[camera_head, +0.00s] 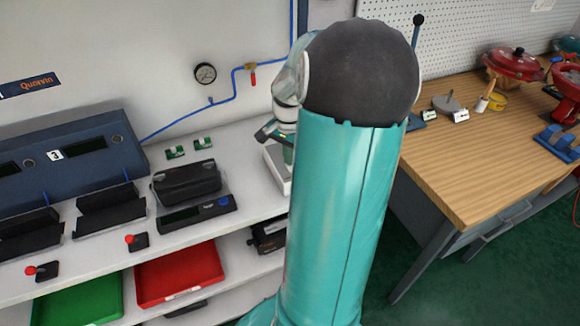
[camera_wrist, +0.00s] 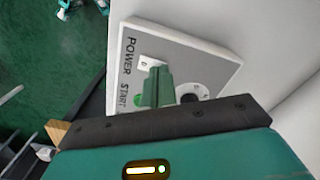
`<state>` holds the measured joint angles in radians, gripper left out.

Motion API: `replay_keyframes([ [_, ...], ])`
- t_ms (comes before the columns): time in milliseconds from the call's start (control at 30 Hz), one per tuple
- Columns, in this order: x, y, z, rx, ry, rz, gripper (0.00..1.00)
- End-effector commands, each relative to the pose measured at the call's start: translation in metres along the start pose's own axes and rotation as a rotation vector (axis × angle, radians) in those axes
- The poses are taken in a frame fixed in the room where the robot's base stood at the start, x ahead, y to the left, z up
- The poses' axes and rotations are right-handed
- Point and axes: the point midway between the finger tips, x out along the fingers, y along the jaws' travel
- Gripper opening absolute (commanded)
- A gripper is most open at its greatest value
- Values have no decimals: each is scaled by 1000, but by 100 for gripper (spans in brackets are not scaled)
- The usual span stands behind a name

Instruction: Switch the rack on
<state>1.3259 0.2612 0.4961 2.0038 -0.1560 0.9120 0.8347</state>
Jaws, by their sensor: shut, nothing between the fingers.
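A light grey control box (camera_wrist: 200,62) fills the middle of the wrist view, lettered POWER and START. A green button (camera_wrist: 138,100) beside START is partly hidden by my fingers. A round black control (camera_wrist: 188,92) is right of the fingers. A small white piece (camera_wrist: 148,62) shows just past the fingertips. My gripper (camera_wrist: 155,72) is shut and empty, in front of the panel; I cannot tell whether it touches. In the head view the box (camera_head: 276,168) stands on the white bench, mostly hidden by my arm.
A dark blue rack unit (camera_head: 75,160) with displays stands on the white bench (camera_head: 235,145) at left. Red-knobbed levers (camera_head: 135,241) sit near its front edge. Red (camera_head: 180,275) and green (camera_head: 80,300) trays lie below. A wooden table (camera_head: 465,130) holds parts at right.

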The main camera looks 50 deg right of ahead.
Motion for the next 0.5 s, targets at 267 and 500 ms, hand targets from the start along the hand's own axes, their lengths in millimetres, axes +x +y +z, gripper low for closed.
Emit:
replay_keyframes([
  [267, 4, 0, 0, 0, -1, 1, 0],
  [500, -4, 0, 0, 1, 0, 1, 0],
])
